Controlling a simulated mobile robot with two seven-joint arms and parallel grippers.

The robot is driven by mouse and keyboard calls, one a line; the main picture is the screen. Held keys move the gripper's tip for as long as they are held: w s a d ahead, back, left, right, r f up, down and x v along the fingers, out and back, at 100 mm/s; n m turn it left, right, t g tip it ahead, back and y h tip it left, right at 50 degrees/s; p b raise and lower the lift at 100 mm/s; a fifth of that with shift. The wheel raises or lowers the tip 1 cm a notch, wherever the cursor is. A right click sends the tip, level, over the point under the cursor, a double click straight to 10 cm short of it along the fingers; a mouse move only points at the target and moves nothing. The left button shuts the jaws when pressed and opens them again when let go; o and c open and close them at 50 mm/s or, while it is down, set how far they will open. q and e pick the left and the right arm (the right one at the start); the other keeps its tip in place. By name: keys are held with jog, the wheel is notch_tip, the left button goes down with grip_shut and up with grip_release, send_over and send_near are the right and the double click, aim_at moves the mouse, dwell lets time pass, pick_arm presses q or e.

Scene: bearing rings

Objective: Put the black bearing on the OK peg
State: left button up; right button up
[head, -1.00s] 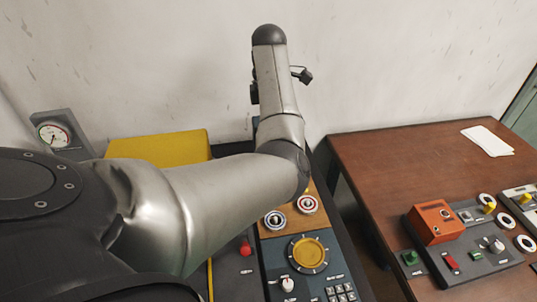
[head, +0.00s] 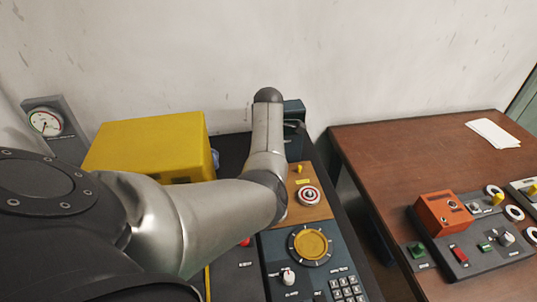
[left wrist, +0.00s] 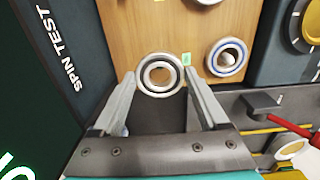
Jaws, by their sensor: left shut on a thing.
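My left gripper (left wrist: 159,88) is shut on a bearing ring (left wrist: 145,76) with a pale outer rim and a dark band, which I take for the black bearing. The ring shows between the fingertips over the wooden board (left wrist: 134,27); whether it touches the board is unclear. A small green label (left wrist: 186,59) is just right of it; its text is unreadable. No bare peg is clear. In the head view my left arm covers part of the board (head: 312,212) and my gripper is hidden. My right gripper is not in view.
A blue-banded ring (left wrist: 240,57) lies on the board. A red-banded ring (head: 309,205) shows in the head view. A dark panel marked SPIN TEST (left wrist: 60,60) is left of the fingers. A yellow box (head: 150,145) and a brown table (head: 420,165) flank the arm.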

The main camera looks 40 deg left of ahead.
pick_arm(q)
jog(key=shift+f, duration=0.5)
jog(key=shift+f, duration=0.15)
jog(key=shift+f, duration=0.4)
jog(key=shift+f, duration=0.1)
jog(key=o, duration=1.3)
jog(key=shift+c, duration=0.2)
notch_tip(320, 180, up, 13)
jog(key=p, duration=0.2)
jog(key=shift+p, duration=0.35)
